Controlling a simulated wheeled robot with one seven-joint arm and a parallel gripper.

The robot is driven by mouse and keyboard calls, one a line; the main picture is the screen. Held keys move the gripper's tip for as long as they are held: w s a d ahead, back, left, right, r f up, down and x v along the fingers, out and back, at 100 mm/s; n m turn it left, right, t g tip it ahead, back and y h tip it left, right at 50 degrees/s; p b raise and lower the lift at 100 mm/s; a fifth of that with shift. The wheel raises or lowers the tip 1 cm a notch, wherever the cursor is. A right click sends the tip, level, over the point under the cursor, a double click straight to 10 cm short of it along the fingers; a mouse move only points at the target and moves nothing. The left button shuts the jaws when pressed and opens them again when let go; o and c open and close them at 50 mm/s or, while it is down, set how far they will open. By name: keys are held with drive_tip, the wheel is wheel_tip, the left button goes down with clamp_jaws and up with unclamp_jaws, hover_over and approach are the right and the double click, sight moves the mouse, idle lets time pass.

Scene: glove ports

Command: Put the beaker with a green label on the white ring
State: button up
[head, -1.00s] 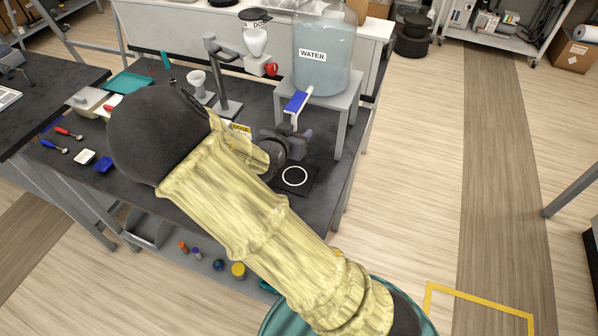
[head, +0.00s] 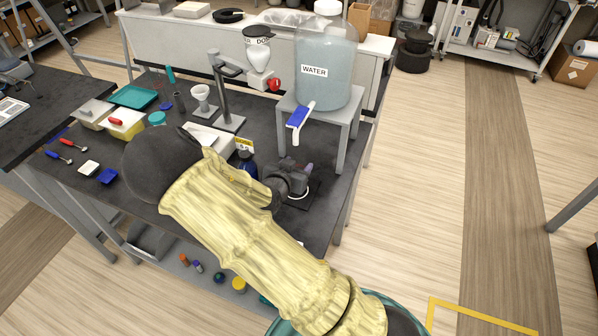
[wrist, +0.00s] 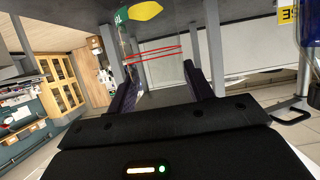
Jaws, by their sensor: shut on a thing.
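My gripper (head: 292,180) is over the black mat at the table's front right, in front of the water stand. In the wrist view, my gripper's dark fingers (wrist: 160,78) are shut on a clear beaker (wrist: 160,54) with red lines around it. The beaker is hard to make out in the head view, behind my gripper. A yellow and green patch (wrist: 140,14) with white letters shows at the top of the wrist view; I cannot tell whether it is the beaker's label. The white ring (head: 305,191) is partly hidden by my gripper. I cannot tell whether the beaker touches it.
The water tank (head: 325,75) stands on a grey stand (head: 343,122), its blue-handled tap (head: 298,117) hanging near my gripper. A dark blue bottle with a yellow label (head: 245,146) is close behind my arm. The funnel stand (head: 222,90) is further back.

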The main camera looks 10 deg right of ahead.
drive_tip(key=shift+f, duration=1.45)
drive_tip(key=shift+f, duration=0.15)
drive_tip(key=o, duration=1)
drive_tip(key=shift+c, duration=0.2)
drive_tip(key=v, duration=1.2)
drive_tip(key=shift+b, duration=0.4)
drive_tip(key=shift+a, duration=0.1)
